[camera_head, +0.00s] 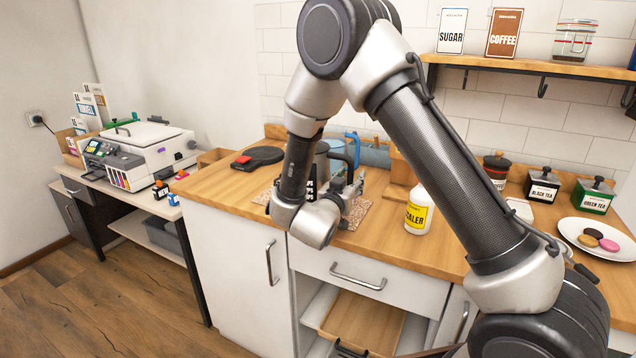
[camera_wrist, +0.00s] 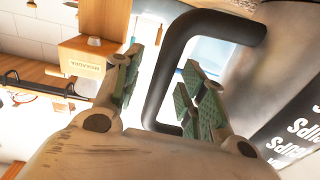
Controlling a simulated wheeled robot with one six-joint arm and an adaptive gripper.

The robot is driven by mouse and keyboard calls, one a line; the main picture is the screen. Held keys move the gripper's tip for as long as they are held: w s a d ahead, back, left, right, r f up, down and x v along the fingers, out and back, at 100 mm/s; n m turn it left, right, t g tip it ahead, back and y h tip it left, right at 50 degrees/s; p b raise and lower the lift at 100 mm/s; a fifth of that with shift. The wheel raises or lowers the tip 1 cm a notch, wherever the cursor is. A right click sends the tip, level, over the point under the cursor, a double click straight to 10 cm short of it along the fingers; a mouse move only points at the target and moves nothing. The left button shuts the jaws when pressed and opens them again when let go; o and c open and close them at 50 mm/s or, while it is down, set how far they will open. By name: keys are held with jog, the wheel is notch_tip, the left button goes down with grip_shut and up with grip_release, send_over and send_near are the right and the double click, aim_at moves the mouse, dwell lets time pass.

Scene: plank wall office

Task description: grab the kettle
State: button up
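The kettle (camera_head: 321,166) stands on the wooden counter, partly hidden behind my arm in the head view. In the wrist view its metal body (camera_wrist: 283,58) with a dark lettered band fills the right side, and its black loop handle (camera_wrist: 205,24) runs down the middle. My gripper (camera_wrist: 162,84) is open, with green-padded fingers on both sides of the handle's upright part. A gap shows between the left finger and the handle; whether the right finger touches it I cannot tell. In the head view my gripper (camera_head: 347,187) is beside the kettle, partly hidden.
A yellow-labelled white bottle (camera_head: 418,212) stands right of my gripper on the counter (camera_head: 225,190). A black scale-like pad (camera_head: 258,158) lies at left. Tea tins, a jar and a plate (camera_head: 570,231) of cookies are at right. A shelf (camera_head: 520,66) hangs above.

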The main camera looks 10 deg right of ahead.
grip_shut()
jog(key=shift+r, duration=0.2)
dwell(0.3)
